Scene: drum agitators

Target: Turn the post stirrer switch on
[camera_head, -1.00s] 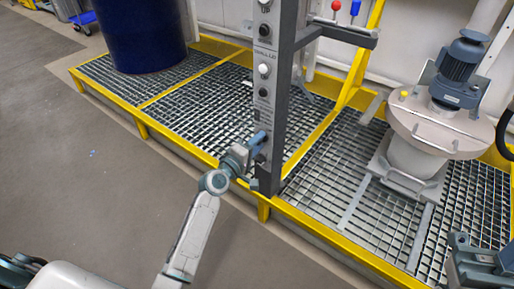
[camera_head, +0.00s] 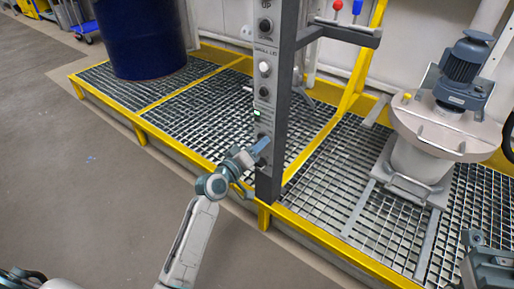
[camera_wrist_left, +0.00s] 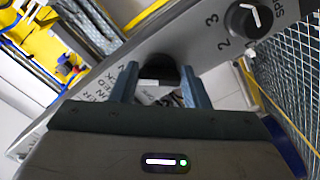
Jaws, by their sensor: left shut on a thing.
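A tall grey post (camera_head: 266,130) with a column of knobs on its face stands in the middle of the head view. My left gripper (camera_head: 261,147) is at the low part of its face, shut on the dark switch knob. In the left wrist view the dark switch knob (camera_wrist_left: 158,70) sits between the two blue-grey fingers (camera_wrist_left: 160,88), with a white mark on it. The fingers partly cover the lettering around it. A small green light (camera_head: 257,113) shows on the post above the gripper. My right gripper (camera_head: 475,240) is partly in view at the right edge; its fingers are unclear.
A black numbered speed dial (camera_wrist_left: 250,18) is close beside the switch knob. The post stands at a yellow-edged grating platform (camera_head: 340,240). A blue drum (camera_head: 140,38) is at the left and a motor-topped mixing vessel (camera_head: 440,125) at the right.

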